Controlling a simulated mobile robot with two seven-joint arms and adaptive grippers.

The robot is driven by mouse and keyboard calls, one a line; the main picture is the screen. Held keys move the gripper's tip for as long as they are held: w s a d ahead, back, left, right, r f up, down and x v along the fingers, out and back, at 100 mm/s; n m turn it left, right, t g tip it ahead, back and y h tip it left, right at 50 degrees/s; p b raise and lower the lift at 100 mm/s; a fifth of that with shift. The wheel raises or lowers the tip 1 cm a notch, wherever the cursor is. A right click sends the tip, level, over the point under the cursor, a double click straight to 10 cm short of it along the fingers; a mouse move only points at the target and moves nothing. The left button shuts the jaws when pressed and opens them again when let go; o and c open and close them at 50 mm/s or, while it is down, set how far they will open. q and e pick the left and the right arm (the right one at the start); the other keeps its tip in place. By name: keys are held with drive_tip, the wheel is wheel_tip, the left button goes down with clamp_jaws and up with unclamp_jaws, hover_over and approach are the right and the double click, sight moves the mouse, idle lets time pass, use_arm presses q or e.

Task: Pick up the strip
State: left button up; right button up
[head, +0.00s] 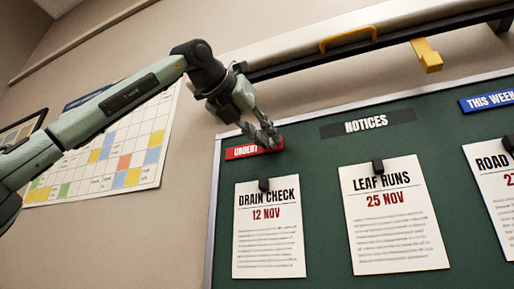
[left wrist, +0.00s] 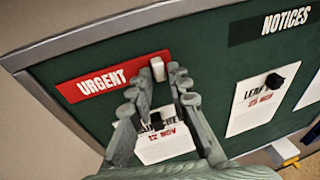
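The strip (head: 243,152) is a red bar lettered URGENT, flat against the upper left of the green board. In the left wrist view the strip (left wrist: 98,82) has a small white tab (left wrist: 158,68) at its right end. My left gripper (head: 272,141) is at the strip's right end. My right gripper is not in view.
Notices titled DRAIN CHECK (head: 268,235) and LEAF RUNS (head: 396,225) hang below on black clips. A NOTICES label (head: 367,123) is to the right. A black rail (head: 365,44) with a yellow handle and yellow block runs above. A wall calendar (head: 112,150) hangs left.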

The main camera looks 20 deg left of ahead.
use_arm(q)
clamp_jaws()
drive_tip(key=shift+s+r, duration=0.1)
drive_tip(key=shift+r, duration=0.05)
drive_tip(key=r, duration=0.2)
drive_tip(key=r+p, duration=0.1)
drive_tip(key=r, duration=0.1)
drive_tip(key=r+p, duration=0.1)
drive_tip(key=r, duration=0.1)
drive_tip(key=shift+s, duration=0.3)
wheel_tip(320, 180, up, 5)
drive_tip(key=p, duration=0.3)
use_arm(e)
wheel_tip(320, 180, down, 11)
use_arm(q)
drive_tip(key=s+b, duration=0.3)
drive_tip(key=s, duration=1.6)
drive_tip(key=shift+s+a, duration=0.15)
drive_tip(key=shift+a, duration=0.2)
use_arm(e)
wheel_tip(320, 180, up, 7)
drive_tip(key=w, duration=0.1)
use_arm(q)
drive_tip(key=shift+r, duration=0.1)
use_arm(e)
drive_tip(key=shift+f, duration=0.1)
